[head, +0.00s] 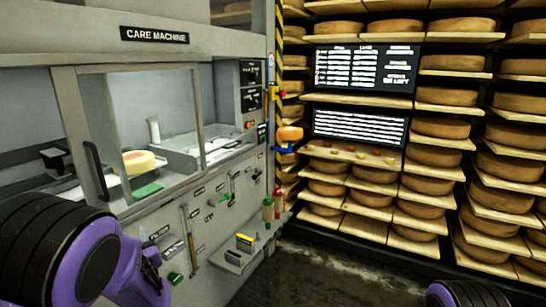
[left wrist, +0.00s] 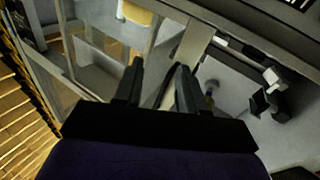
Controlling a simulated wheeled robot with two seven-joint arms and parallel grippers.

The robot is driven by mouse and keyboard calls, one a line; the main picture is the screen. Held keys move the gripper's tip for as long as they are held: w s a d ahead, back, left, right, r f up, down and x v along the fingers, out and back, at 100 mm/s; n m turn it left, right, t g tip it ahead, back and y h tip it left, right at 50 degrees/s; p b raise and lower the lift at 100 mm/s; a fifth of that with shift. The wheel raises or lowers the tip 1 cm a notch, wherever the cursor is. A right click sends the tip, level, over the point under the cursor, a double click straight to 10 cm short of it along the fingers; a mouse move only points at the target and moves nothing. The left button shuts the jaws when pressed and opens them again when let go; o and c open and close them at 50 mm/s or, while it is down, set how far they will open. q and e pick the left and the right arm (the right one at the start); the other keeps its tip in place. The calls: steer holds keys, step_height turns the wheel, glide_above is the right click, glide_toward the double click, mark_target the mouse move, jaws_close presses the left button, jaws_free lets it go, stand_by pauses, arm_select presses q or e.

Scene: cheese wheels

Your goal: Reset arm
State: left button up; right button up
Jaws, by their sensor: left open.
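My left arm, purple and black, comes in from the lower left in the head view. Its dark gripper (head: 155,275) is near the bottom edge, in front of the care machine's lower panel. In the left wrist view the left gripper (left wrist: 160,70) has its two black fingers apart, with nothing between them. A dark curved handle (head: 96,170) on the machine's door shows above the arm in the head view. Of my right arm only a purple and black piece shows at the bottom right; its gripper is out of view.
The grey care machine (head: 235,40) fills the left side. A pale cheese wheel (head: 138,162) sits inside, behind the glass. Tools hang on its lower panel, including a hammer-like one (head: 188,240). Shelves of cheese wheels (head: 437,127) stand at the right. The dark floor (head: 335,275) between is clear.

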arm_select(q)
steer(key=s+d+f+m+g+h, duration=0.1)
steer(key=s+f+g+h, duration=0.15)
steer(key=f, duration=0.55)
steer(key=s+d+f+g+h, duration=0.1)
steer(key=s+f, duration=0.3)
steer(key=f, duration=0.3)
steer(key=s+d+f+g+h, duration=0.1)
steer(key=s+d+f+g, duration=0.1)
steer(key=s+f, duration=0.5)
steer(key=s+d+f+g+h, duration=0.2)
steer(key=s+f, duration=0.5)
steer(key=s, duration=0.7)
steer(key=s+d+f+g+h, duration=0.1)
steer(key=s+d+f+g, duration=0.1)
steer(key=s+f+g, duration=0.2)
steer(key=s+f, duration=0.3)
steer(key=s, duration=0.4)
steer(key=shift+m+g+h, duration=0.35)
steer(key=shift+m, duration=0.05)
steer(key=shift+w, duration=0.15)
steer(key=shift+f, duration=0.1)
